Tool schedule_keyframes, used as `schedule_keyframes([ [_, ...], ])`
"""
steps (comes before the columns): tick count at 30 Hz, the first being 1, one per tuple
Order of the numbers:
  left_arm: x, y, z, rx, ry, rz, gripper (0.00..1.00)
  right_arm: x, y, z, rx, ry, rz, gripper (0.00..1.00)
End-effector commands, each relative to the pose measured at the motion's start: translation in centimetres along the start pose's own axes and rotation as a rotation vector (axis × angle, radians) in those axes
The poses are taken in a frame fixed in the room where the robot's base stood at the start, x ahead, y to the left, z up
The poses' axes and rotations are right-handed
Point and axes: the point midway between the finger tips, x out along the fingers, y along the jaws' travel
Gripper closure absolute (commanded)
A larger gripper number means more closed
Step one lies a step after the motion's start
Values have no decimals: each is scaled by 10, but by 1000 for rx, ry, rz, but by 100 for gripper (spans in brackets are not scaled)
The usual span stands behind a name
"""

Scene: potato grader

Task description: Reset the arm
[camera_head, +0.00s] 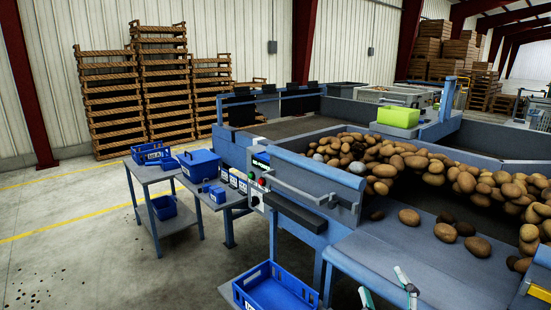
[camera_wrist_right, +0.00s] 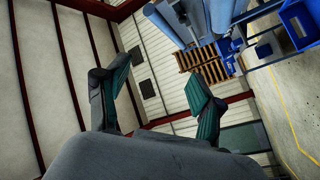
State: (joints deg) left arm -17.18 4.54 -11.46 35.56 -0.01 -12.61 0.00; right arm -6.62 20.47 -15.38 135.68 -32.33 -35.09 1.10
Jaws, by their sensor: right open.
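My right gripper (camera_head: 383,283) shows at the bottom edge of the head view, in front of the grey-blue sorting table (camera_head: 425,272). Its two teal-padded fingers stand apart with nothing between them. In the right wrist view the gripper (camera_wrist_right: 165,64) is open and empty. Its fingers point at the ribbed wall and wooden crates (camera_wrist_right: 200,65), and the picture is strongly tilted. The rest of the right arm is out of the head view. My left gripper is in neither view.
Potatoes (camera_head: 395,160) heap on the grader, with several loose ones near the table. A blue crate (camera_head: 243,297) stands low at the bottom, left of the gripper. A side table (camera_head: 160,171) holds blue boxes. Open floor (camera_head: 90,240) lies at the left.

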Motion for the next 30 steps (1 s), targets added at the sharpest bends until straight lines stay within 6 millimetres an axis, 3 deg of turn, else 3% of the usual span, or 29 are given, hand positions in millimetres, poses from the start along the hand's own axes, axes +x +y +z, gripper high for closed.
schedule_keyframes([
  [1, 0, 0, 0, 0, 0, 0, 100, -14, -16, 33, 76, -146, -47, 33],
  [3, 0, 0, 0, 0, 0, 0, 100, -40, -39, 75, 169, -344, -117, 33],
  [6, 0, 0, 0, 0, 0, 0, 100, -84, -72, 120, 277, -594, -222, 33],
  [9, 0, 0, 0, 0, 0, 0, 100, -128, -98, 146, 350, -787, -314, 33],
  [15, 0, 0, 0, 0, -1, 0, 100, -202, -135, 168, 446, -1064, -466, 33],
  [21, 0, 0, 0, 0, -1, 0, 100, -269, -158, 171, 513, -1283, -607, 33],
  [30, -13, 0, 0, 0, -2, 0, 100, -264, -217, 233, 500, -1321, -628, 33],
])
